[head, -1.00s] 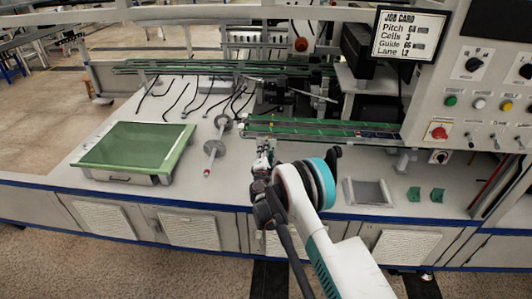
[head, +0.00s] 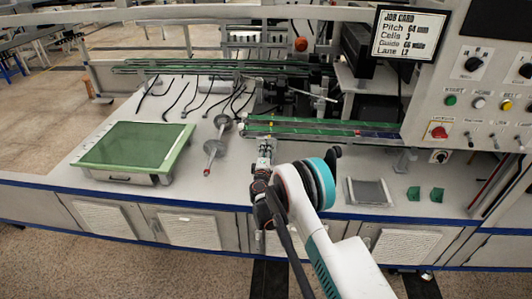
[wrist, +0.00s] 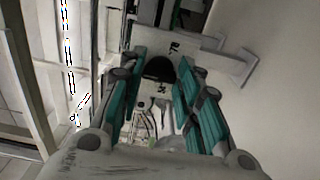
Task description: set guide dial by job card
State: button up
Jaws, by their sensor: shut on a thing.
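The job card (head: 403,36) in the head view reads Pitch 64 mm, Cells 3, Guide 66 mm and Lane L2; its small print is slightly blurred. My gripper (head: 266,146) is at the near end of the green conveyor, and the dial is too small to make out there. In the wrist view my gripper (wrist: 160,84) has its green-padded fingers on both sides of a dark, round-topped knob (wrist: 160,69), which looks like the guide dial. The fingers are shut on it. Marks show near it, but I cannot read the setting.
The green conveyor (head: 320,128) runs right from my gripper. A spindle with discs (head: 215,146) and a green-framed tray (head: 137,147) stand to the left.

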jog(key=o, duration=1.1)
jog(key=s, duration=1.2)
jog(key=shift+a, duration=0.2)
